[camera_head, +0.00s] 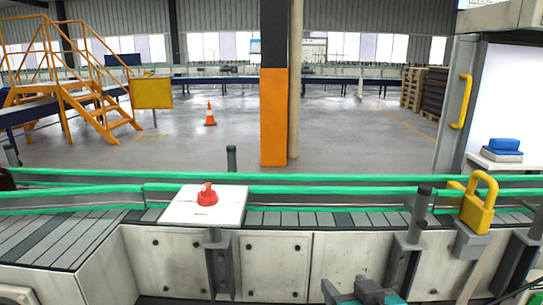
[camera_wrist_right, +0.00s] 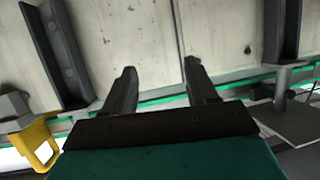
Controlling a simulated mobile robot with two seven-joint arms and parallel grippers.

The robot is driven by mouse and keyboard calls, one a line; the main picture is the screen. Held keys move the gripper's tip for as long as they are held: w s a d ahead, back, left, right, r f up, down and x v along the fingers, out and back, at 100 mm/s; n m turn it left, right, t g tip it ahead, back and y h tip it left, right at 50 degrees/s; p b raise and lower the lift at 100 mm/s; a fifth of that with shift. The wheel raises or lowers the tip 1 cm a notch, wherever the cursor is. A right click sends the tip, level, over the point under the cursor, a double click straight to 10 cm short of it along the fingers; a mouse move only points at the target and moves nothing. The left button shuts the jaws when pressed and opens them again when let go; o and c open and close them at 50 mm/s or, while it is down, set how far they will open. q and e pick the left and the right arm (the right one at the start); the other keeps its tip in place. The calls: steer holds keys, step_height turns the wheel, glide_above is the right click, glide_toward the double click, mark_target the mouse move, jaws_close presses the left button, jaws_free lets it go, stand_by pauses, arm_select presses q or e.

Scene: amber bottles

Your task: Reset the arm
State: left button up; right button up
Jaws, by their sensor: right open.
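My right gripper (camera_head: 348,288) is at the bottom edge of the head view, right of centre, in front of the conveyor's pale side panels. In the right wrist view its two dark fingers (camera_wrist_right: 160,72) are spread apart with nothing between them. The teal gripper body fills the bottom of that view. My left gripper is not in view. No amber bottle shows clearly; a dark brown shape (camera_head: 5,180) is cut off at the left edge.
The conveyor (camera_head: 290,218) with green rails runs across in front. An orange pillar (camera_head: 273,120) and traffic cone (camera_head: 210,115) are behind.

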steer(key=s+d+f+g+h, duration=0.1)
steer(key=s+d+f+g, duration=0.5)
steer(key=s, duration=0.5)
steer(key=s+d+f+g+h, duration=0.15)
steer(key=s+f+g, duration=0.25)
steer(key=s+f, duration=0.65)
steer(key=w+a+f+n+t+y+p, duration=0.1)
steer(key=w+a+f+t+y, duration=0.1)
steer(key=w+f+t, duration=0.4)
steer(key=shift+w+a+t, duration=0.3)
steer(key=shift+a+t, duration=0.05)
steer(key=shift+t, duration=0.25)
steer(key=shift+y, duration=0.25)
